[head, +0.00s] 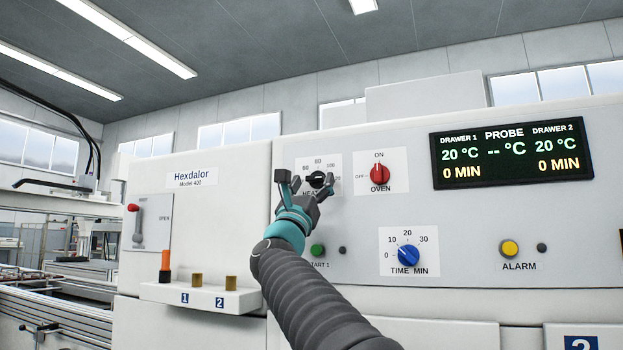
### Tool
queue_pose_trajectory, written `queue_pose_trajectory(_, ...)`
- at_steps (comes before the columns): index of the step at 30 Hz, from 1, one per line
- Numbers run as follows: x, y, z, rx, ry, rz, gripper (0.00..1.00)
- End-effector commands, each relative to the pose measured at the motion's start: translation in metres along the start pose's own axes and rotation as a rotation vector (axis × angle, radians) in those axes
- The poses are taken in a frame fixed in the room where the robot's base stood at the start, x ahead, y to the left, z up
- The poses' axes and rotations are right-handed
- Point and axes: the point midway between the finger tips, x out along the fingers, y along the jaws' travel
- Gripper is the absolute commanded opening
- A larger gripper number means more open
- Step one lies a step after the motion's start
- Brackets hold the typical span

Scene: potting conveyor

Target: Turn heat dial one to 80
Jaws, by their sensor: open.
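The fingers and wrist hide the lower part of the dial's label, so only "HEA" shows. I cannot tell whether the fingers touch the knob, nor exactly where its pointer stands. The display (512,153) reads 20 °C and 0 MIN for drawers 1 and 2.
A red oven switch (379,174) is right of the heat dial. Below are a green start button (317,250), a blue time dial (409,256) and a yellow alarm button (510,248). A shelf (200,297) with an orange-handled piece (165,261) and a red-knobbed lever (135,222) are at left.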

Motion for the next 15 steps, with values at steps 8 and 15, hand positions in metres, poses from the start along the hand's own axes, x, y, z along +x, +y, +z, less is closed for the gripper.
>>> queue_pose_trajectory(8,0.0008,0.0,-0.0002,0.0,0.0,0.0,0.69)
queue_pose_trajectory(15,0.0007,0.0001,-0.0001,0.0,0.0,0.001,0.09)
